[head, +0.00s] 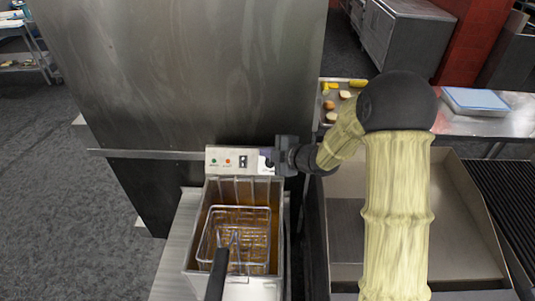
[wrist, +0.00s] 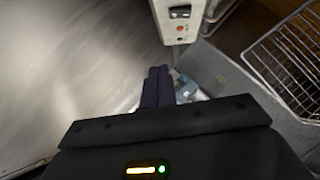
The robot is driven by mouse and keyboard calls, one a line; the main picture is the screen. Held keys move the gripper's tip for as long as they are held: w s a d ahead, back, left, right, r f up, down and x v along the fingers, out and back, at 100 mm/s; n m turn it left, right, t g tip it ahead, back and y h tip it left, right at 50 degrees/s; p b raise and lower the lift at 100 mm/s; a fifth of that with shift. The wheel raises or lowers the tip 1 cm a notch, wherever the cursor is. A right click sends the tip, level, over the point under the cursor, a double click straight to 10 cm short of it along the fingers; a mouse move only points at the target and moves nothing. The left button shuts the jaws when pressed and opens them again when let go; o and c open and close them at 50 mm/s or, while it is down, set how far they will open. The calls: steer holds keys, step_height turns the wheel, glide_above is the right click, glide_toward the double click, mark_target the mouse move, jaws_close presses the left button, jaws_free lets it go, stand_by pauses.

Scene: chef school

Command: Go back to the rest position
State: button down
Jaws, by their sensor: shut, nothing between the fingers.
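My gripper (head: 268,157) is at the right end of the fryer's control panel (head: 232,160) in the head view, with my arm reaching in from the right. In the wrist view my gripper (wrist: 158,74) shows its two dark fingers together, with nothing held between them. The panel, with its switch and small coloured lights, also shows in the wrist view (wrist: 180,20), just beyond the fingertips. I cannot tell whether the fingers touch the panel. The fryer (head: 190,262) holds a wire basket (head: 240,240) with a dark handle over brown oil.
A tall metal panel (head: 180,70) stands behind the fryer. A metal sink-like basin (head: 450,240) lies under my arm. A tray with food pieces (head: 335,112) and a blue-topped board (head: 476,100) lie on the back counter. Open floor (head: 50,200) is at the left.

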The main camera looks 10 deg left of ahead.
stand_by(0.3)
steer(key=s+d+r+m+h, duration=0.1)
steer(key=s+d+m+h, duration=0.25)
steer(key=d+m, duration=0.3)
steer(key=s+d+r+m+h, duration=0.1)
steer(key=s+d+m+h, duration=0.1)
steer(key=d+m+h, duration=0.45)
steer(key=s+d+m+g, duration=0.2)
steer(key=s+d+m, duration=0.2)
steer(key=s, duration=0.5)
steer(key=s+d+m+g, duration=0.2)
steer(key=s+d+m, duration=0.3)
steer(key=s, duration=0.5)
steer(key=shift+f+m+g+h, duration=0.3)
steer(key=shift+f+m+g, duration=0.1)
steer(key=shift+m, duration=0.3)
steer(key=shift+w, duration=0.1)
